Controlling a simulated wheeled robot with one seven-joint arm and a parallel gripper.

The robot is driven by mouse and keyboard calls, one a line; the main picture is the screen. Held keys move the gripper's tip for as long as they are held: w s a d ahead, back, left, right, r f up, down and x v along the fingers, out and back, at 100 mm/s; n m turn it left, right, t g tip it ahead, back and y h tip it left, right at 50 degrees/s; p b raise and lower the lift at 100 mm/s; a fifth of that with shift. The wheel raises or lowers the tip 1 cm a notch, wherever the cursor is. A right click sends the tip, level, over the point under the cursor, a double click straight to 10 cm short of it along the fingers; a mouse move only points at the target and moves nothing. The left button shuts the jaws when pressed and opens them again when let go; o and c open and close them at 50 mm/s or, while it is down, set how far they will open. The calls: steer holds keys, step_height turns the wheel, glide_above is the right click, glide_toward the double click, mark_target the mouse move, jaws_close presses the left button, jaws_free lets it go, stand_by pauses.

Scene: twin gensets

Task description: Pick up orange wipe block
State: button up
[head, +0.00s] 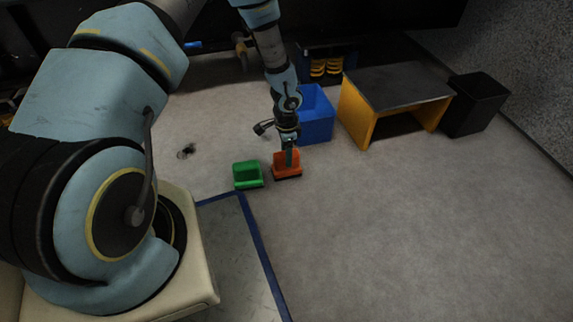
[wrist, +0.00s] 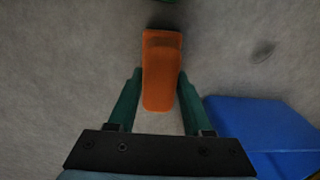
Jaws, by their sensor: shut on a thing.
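The orange wipe block (head: 287,168) is at floor level in the head view, just right of a green block (head: 247,175). My gripper (head: 289,158) comes down on it from above. In the wrist view the orange block (wrist: 161,75) lies between the two green fingers of my gripper (wrist: 159,80), which are shut on its sides. I cannot tell whether the block touches the floor.
A blue bin (head: 317,117) stands just behind the block and also shows in the wrist view (wrist: 262,130). A yellow-legged table (head: 398,86) and a black bin (head: 476,104) stand further right. A blue-edged mat (head: 258,240) lies in front. Floor at right is clear.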

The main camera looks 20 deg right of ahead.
jaws_close()
stand_by(0.5)
step_height(320, 180, up, 10)
steer(key=p, duration=0.5)
